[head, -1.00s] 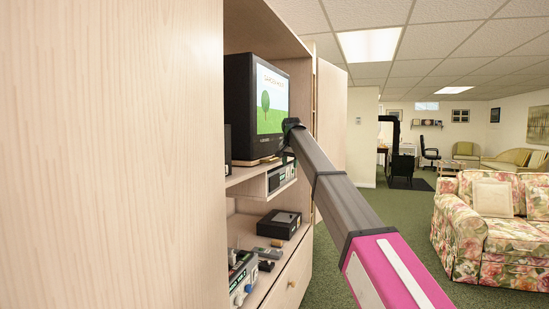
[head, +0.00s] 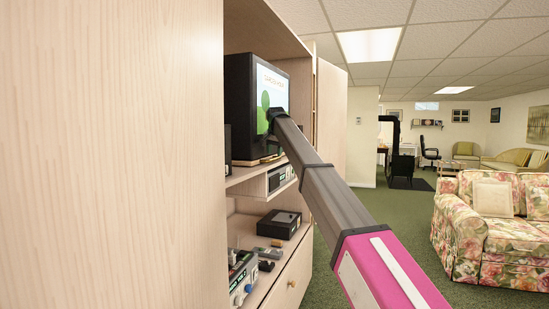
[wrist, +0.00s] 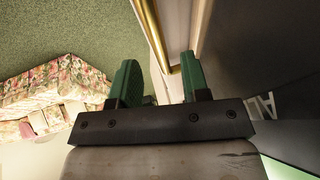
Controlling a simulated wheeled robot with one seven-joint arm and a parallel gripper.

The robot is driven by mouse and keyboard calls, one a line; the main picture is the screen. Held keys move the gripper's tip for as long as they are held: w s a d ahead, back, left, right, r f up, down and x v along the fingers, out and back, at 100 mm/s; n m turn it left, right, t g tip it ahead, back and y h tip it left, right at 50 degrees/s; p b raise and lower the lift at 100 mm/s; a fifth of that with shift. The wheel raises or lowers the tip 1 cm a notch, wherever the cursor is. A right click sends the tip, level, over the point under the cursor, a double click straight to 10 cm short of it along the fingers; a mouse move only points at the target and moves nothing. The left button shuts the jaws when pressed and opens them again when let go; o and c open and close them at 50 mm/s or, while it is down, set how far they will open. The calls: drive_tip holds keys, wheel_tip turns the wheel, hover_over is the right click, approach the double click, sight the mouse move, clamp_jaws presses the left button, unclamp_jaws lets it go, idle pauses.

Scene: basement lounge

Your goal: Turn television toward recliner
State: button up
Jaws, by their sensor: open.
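The television (head: 238,105) is a black box set on a cabinet shelf in the head view. Its lit screen, with a green picture on white, faces right toward the room. My gripper (head: 273,117) is in front of the screen's lower part and hides some of it; contact cannot be told. In the wrist view my gripper (wrist: 160,78) shows two green fingers, apart, with no object held. A gold strip and the pale cabinet edge (wrist: 178,35) lie beyond the fingers. I cannot tell which seat is the recliner.
Tall pale cabinet panel (head: 110,150) fills the left. A black box (head: 279,223) and other devices sit on the lower shelf. An open cabinet door (head: 331,115) stands behind my arm. A floral sofa (head: 490,235) is at right. Green carpet between is clear.

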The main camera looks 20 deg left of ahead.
sight(254, 156)
drive_tip(key=shift+x, duration=1.6)
clamp_jaws()
drive_tip(key=s+a+m+h, duration=0.1)
drive_tip(key=s+a+m, duration=0.1)
drive_tip(key=s+a, duration=0.1)
drive_tip(key=s+a+m, duration=0.2)
drive_tip(key=s+a, duration=0.1)
drive_tip(key=s, duration=0.1)
drive_tip(key=shift+s+a+h, duration=0.3)
drive_tip(key=shift+a+h, duration=0.1)
unclamp_jaws()
drive_tip(key=shift+s+a, duration=0.1)
drive_tip(key=shift+a, duration=0.05)
drive_tip(key=shift+r, duration=0.15)
